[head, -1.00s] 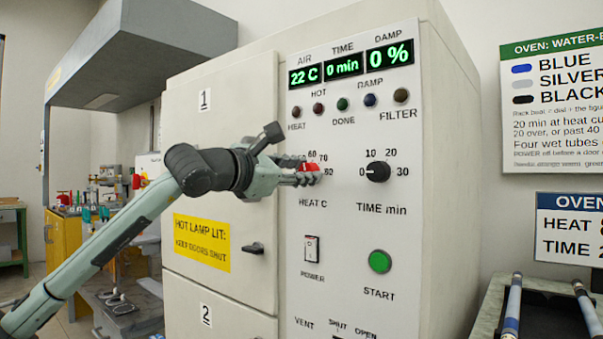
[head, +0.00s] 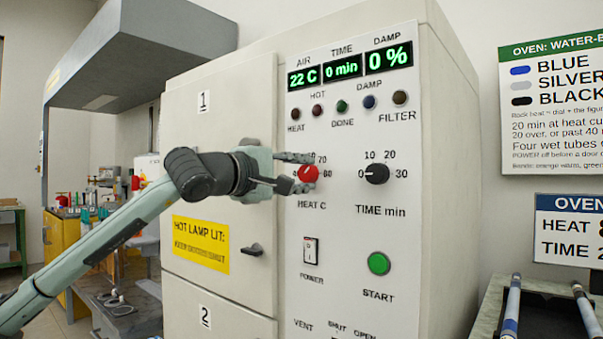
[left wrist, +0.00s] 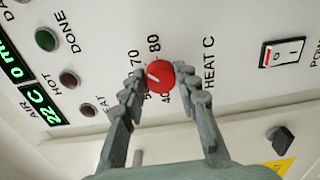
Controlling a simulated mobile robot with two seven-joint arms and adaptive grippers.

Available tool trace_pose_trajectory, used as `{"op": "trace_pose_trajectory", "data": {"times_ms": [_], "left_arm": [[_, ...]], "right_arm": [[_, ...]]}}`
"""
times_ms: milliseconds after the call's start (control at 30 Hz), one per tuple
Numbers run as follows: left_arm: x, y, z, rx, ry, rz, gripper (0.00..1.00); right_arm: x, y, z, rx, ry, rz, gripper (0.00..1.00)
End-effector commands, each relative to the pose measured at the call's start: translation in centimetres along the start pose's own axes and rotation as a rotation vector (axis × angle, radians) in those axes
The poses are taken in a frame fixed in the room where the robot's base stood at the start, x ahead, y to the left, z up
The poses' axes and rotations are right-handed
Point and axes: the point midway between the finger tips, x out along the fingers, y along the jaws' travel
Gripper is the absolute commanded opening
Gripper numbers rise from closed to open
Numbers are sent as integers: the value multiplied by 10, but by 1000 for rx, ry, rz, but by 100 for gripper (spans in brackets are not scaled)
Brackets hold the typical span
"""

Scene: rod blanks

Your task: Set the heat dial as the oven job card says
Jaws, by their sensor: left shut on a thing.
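The red heat dial (head: 308,174) is on the oven's front panel, above the label HEAT C. It also shows in the left wrist view (left wrist: 160,77), where its white pointer line aims toward the 60 to 70 side of the scale. My left gripper (head: 302,172) is shut on the dial, one finger on each side of it; the fingers (left wrist: 162,84) hide part of the scale. The oven job card (head: 570,228) at the right edge reads HEAT and TIME, but its figures are cut off. My right gripper is out of view.
The time dial (head: 377,173) sits right of the heat dial, pointing near 0. The power switch (head: 311,250) and green start button (head: 379,264) are below. Displays read 22 C, 0 min, 0 %. A door handle (head: 253,249) sticks out below my left gripper.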

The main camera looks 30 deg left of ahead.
Motion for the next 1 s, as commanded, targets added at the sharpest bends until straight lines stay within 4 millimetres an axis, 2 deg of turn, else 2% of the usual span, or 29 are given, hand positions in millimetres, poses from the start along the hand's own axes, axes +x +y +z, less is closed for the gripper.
{"op": "trace_pose_trajectory", "data": {"times_ms": [600, 1000], "left_arm": [[0, -2, 0, 564, -1, -3, 2], [0, -3, -1, 774, -1, -1, 2]], "right_arm": [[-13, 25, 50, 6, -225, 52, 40], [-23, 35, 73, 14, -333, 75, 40]]}}
